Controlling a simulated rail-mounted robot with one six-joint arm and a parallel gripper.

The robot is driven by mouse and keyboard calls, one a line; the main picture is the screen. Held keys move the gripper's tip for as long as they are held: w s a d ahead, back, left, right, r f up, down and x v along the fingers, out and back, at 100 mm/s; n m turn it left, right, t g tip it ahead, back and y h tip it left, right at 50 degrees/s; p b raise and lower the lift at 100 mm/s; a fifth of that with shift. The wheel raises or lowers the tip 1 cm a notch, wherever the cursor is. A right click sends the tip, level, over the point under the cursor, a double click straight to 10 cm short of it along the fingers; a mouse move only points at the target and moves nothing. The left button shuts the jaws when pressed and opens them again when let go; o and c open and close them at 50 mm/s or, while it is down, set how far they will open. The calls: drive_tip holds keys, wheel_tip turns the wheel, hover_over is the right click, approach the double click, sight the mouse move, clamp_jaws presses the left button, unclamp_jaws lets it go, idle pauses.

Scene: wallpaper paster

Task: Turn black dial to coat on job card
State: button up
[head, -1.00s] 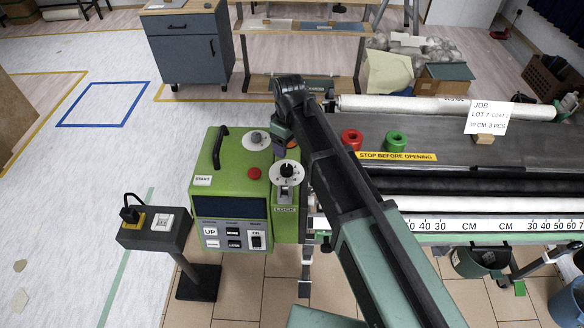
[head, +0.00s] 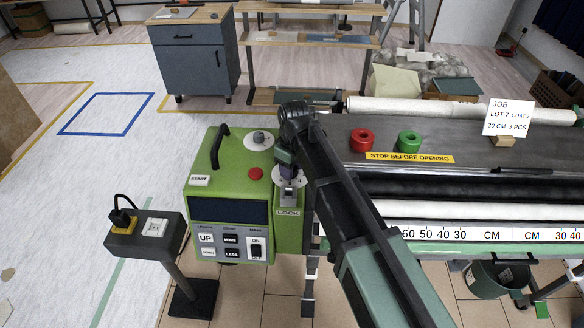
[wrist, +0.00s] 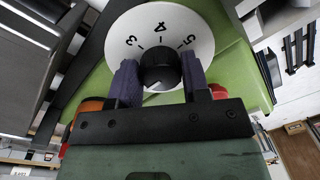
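The black dial (wrist: 160,68) sits on a white disc (wrist: 118,42) with the numbers 3, 4 and 5 showing in the wrist view. A pale mark shows on the knob's lower side; the fingers cover part of the disc. My gripper (wrist: 160,78) has one purple finger on each side of the knob, with no clear gap seen. In the head view my gripper (head: 287,172) covers most of the dial on the green machine (head: 226,165). The job card (head: 508,117) stands at the right and reads LOT 7, what looks like COAT 2, 30 CM, 3 PCS.
A second, grey knob (head: 259,137) and a red button (head: 255,173) are close by on the machine. A black handle (head: 219,147) rises at its left. A red ring (head: 361,139) and a green ring (head: 409,141) stand right of my arm.

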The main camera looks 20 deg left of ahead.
drive_tip(key=shift+c, duration=1.3)
drive_tip(key=m, duration=0.4)
drive_tip(key=shift+s, duration=0.1)
drive_tip(key=shift+m, duration=2.4)
drive_tip(key=o, duration=0.9)
